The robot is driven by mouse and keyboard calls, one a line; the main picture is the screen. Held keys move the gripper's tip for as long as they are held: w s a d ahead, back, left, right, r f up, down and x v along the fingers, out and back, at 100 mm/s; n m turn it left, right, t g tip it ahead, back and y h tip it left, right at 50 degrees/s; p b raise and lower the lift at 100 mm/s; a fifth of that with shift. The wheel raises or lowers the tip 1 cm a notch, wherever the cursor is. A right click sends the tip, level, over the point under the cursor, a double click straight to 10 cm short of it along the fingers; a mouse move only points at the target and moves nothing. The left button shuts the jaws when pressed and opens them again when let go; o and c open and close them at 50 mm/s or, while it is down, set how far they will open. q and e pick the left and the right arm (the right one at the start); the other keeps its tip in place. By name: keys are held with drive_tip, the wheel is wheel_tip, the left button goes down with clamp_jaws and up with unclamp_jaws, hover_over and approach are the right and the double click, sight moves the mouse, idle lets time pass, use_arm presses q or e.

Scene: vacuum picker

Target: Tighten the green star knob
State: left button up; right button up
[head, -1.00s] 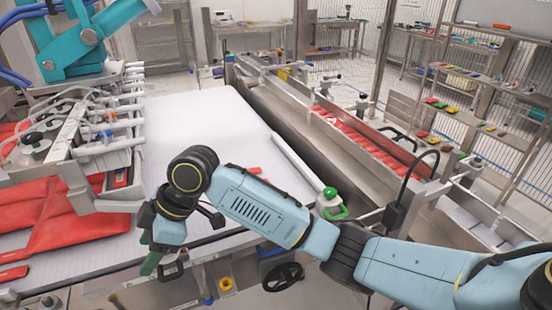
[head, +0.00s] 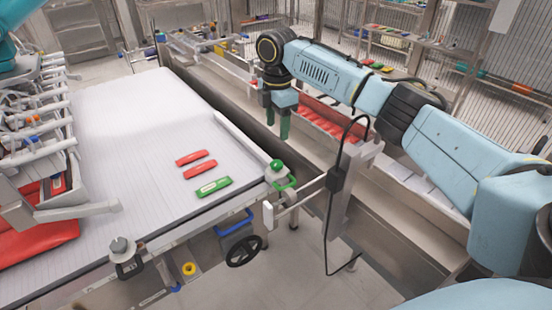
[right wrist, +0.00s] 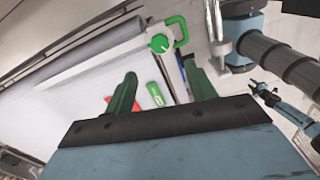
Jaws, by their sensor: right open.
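The green star knob (head: 277,166) sits at the near right corner of the white conveyor bed, on the end of a long pale rail, beside a green loop handle (head: 284,184). The knob also shows in the right wrist view (right wrist: 159,43), beyond the fingertips and close to the line between them. My right gripper (head: 277,120) points down, above and behind the knob in the head view, apart from it. Its green fingers are spread and empty, as the right wrist view (right wrist: 160,85) shows. My left gripper is not in the head view.
Two red packets (head: 199,169) and a green packet (head: 213,187) lie on the conveyor bed (head: 140,130) left of the knob. A black handwheel (head: 243,251) hangs below. A grey knob (head: 122,248) stands at the front edge. A trough with red packets (head: 345,128) lies behind.

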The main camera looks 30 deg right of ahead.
sight(277, 163)
wheel_tip(277, 163, down, 12)
drive_tip(key=shift+r, duration=0.15)
drive_tip(key=shift+a, duration=0.1)
drive_tip(key=c, duration=1)
